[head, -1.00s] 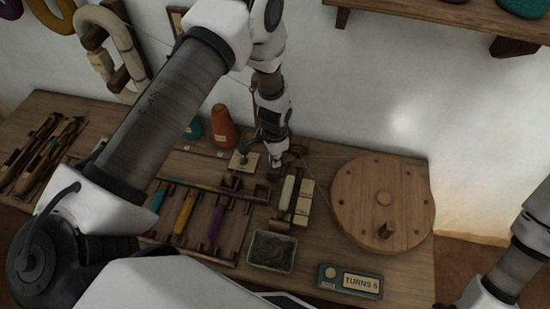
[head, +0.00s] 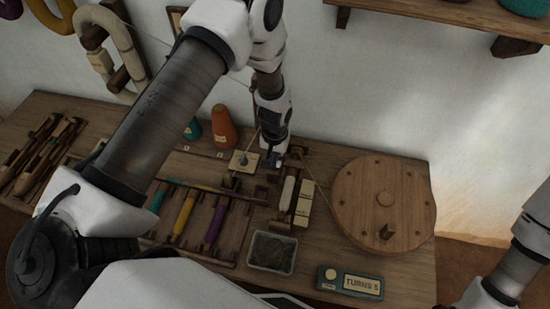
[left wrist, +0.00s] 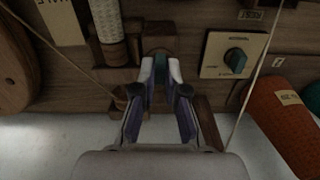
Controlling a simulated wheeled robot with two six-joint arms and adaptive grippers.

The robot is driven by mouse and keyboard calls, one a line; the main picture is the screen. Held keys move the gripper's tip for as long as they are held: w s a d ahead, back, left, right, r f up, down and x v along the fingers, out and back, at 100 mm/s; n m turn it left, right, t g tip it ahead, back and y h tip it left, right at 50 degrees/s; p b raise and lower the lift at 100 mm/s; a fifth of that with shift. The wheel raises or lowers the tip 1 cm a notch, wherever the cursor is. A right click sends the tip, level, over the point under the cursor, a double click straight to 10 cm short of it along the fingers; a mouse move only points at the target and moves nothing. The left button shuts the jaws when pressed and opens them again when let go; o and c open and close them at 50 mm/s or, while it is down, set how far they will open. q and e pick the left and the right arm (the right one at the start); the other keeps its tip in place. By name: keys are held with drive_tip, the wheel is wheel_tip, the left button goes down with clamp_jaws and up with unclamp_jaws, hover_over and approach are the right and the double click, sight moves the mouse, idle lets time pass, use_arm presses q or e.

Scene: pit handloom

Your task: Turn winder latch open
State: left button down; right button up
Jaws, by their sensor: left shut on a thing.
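My left gripper (head: 273,160) reaches down to the head end of the winder on the bench. In the left wrist view the left gripper (left wrist: 159,72) has its fingertips closed around a small teal-tinted piece in front of a brown wooden block (left wrist: 158,35). This piece appears to be the winder latch; the fingers hide most of it, so its angle cannot be told. The cream-wound bobbin (head: 286,191) lies just in front of the gripper and also shows in the left wrist view (left wrist: 107,20). My right gripper is not in view.
A large wooden wheel (head: 384,205) stands right of the winder. A cream plate with a teal knob (left wrist: 235,58) is close beside the gripper. An orange cone (head: 224,127) stands behind. A grey tray (head: 272,252) and a turns counter (head: 349,283) lie in front.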

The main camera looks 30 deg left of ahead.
use_arm(q)
drive_tip(key=shift+s+f+n, duration=0.1)
drive_tip(key=shift+s+n, duration=0.05)
drive_tip(key=shift+n, duration=0.25)
drive_tip(key=c, duration=1.2)
unclamp_jaws()
drive_tip(key=shift+r, duration=0.2)
wheel_tip(320, 180, up, 12)
drive_tip(key=shift+f, duration=0.2)
